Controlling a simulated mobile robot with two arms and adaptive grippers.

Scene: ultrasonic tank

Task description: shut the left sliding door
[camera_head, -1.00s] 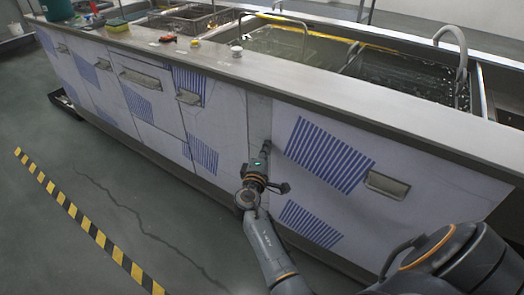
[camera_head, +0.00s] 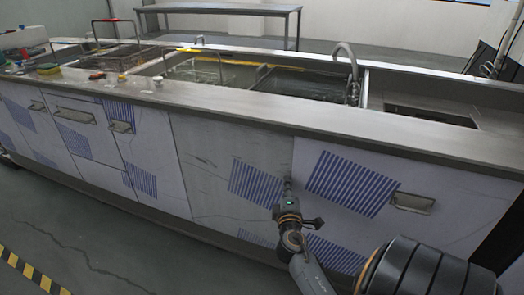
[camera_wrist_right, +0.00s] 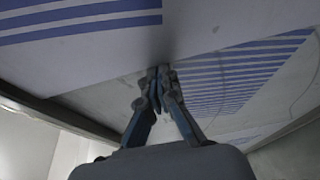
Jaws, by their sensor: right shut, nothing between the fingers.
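A long cabinet front has a white panel with blue stripes and a metal handle (camera_head: 412,203) on the right. Left of its edge is a greyish, scratched panel (camera_head: 215,150) with blue-striped patches. I cannot tell for sure which is the left sliding door. My right gripper (camera_head: 287,183) is at the seam between them, by the handled panel's left edge. In the right wrist view its fingers (camera_wrist_right: 160,75) are shut together, empty, with tips at the seam; I cannot tell whether they touch. My left gripper is not in view.
The steel counter (camera_head: 240,112) overhangs the doors. Tanks with a curved faucet (camera_head: 348,65) are set in it. A sponge (camera_head: 48,69) lies on the counter. Drawers and a door with a handle (camera_head: 122,127) are farther left. Floor with striped tape (camera_head: 28,272) is clear in front.

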